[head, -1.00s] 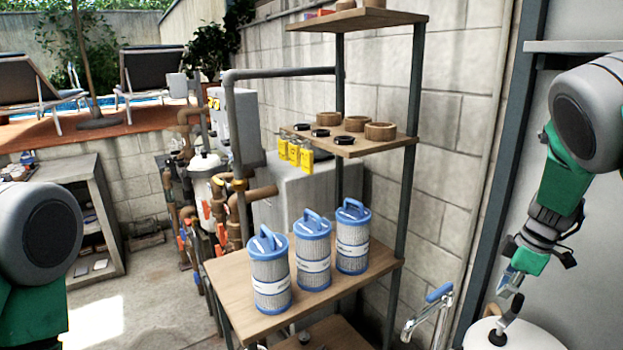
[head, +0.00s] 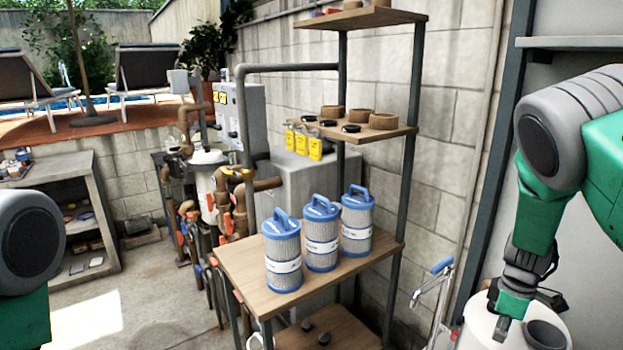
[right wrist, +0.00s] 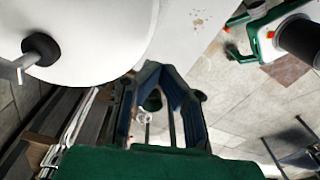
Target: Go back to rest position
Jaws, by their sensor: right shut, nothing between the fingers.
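My right arm comes in from the right in the head view and hangs with its right gripper (head: 505,318) pointing down, in front of the white rounded tank (head: 480,325). In the right wrist view, the right gripper's dark fingers (right wrist: 157,72) come together at the tips with nothing held between them. The white tank (right wrist: 100,35) also shows there, close at the upper left, with a dark knob on it. Only a rounded grey joint and green link of my left arm show at the left edge of the head view. My left gripper is out of view.
A wooden shelf unit (head: 240,262) stands in the centre, with three blue-and-white filter cartridges (head: 322,235) on its middle board. A metal handrail (head: 432,295) stands between the shelf and the tank. Pipes (head: 232,200) fill the space behind. Open floor (head: 150,300) lies left.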

